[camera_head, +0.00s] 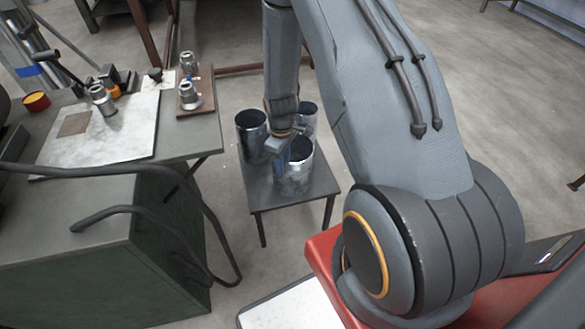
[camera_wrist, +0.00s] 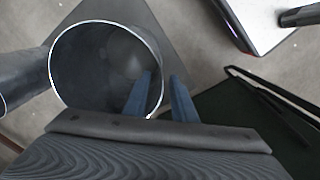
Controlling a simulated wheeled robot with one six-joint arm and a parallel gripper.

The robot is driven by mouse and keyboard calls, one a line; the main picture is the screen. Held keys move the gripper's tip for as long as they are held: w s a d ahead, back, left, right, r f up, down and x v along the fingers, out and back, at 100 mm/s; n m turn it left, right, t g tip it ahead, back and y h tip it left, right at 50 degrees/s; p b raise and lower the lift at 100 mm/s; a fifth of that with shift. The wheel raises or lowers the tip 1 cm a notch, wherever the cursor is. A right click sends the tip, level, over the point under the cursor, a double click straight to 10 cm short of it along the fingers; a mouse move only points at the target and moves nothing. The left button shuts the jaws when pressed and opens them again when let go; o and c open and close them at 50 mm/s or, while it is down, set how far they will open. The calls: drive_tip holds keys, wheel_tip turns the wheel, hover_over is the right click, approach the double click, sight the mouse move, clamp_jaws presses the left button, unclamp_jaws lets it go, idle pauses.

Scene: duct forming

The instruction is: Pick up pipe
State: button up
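Three shiny metal pipes stand upright on a small dark table (camera_head: 262,200) in the head view: a front pipe (camera_head: 296,178), a left pipe (camera_head: 250,138) and a back pipe (camera_head: 309,113). My gripper (camera_head: 281,158) points down at the front pipe's rim. In the wrist view, my gripper's blue fingers (camera_wrist: 161,76) are apart. The left finger overlaps the opening of the round pipe (camera_wrist: 62,50) and the right finger is outside it. The rim passes between them, with gaps visible. Finger depth along the wall cannot be told.
A workbench (camera_head: 70,235) at the left holds a white sheet (camera_head: 125,135), metal fittings (camera_head: 102,100) and a small wooden board (camera_head: 205,105). A black hose (camera_head: 205,215) hangs off its side near the small table. Open floor lies at the upper right.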

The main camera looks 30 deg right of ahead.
wheel_tip(320, 180, down, 5)
drive_tip(key=shift+r, duration=0.2)
clamp_jaws()
drive_tip(key=shift+w, duration=0.1)
idle(1.4)
